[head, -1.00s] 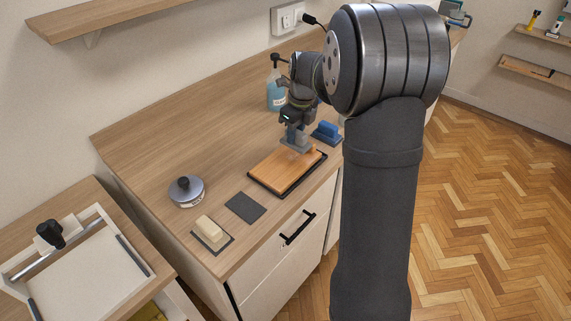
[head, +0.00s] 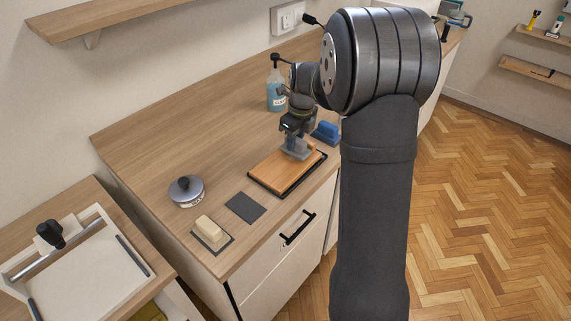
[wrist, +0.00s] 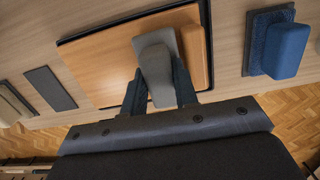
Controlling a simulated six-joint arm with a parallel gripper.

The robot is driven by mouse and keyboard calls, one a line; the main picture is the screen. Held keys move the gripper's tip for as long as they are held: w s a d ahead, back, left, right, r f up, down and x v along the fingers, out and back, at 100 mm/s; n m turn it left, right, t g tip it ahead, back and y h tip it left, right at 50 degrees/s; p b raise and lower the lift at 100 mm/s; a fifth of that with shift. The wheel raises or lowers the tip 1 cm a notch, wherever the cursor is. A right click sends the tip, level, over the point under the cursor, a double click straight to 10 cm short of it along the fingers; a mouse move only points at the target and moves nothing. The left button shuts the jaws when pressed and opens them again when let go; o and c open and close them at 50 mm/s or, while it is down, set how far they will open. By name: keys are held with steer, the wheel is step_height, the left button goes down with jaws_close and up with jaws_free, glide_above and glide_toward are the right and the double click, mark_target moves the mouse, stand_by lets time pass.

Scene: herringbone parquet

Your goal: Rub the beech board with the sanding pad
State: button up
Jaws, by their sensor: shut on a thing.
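The beech board (head: 277,174) is an orange-brown slab lying flat in a black-edged holder on the counter. It also shows in the wrist view (wrist: 105,70), with a raised wooden strip (wrist: 194,55) along its right end. My gripper (head: 297,148) is over the right part of the board. In the wrist view my gripper (wrist: 160,90) is shut on a grey block, apparently the sanding pad (wrist: 155,62), one finger on each side. The pad is close beside the strip and appears to rest on the board; its underside is hidden.
A blue block (head: 326,130) sits on a dark pad right of the board. A dark grey sheet (head: 245,207), a cream block (head: 209,229) and a round lidded tin (head: 186,191) are to the left. A blue bottle (head: 276,93) stands behind. The counter's back left is clear.

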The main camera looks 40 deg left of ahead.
steer(key=shift+f, duration=0.6)
steer(key=shift+s+r, duration=0.1)
steer(key=shift+s, duration=1.1)
steer(key=shift+w, duration=0.15)
steer(key=shift+w, duration=1.05)
steer(key=shift+s, duration=0.1)
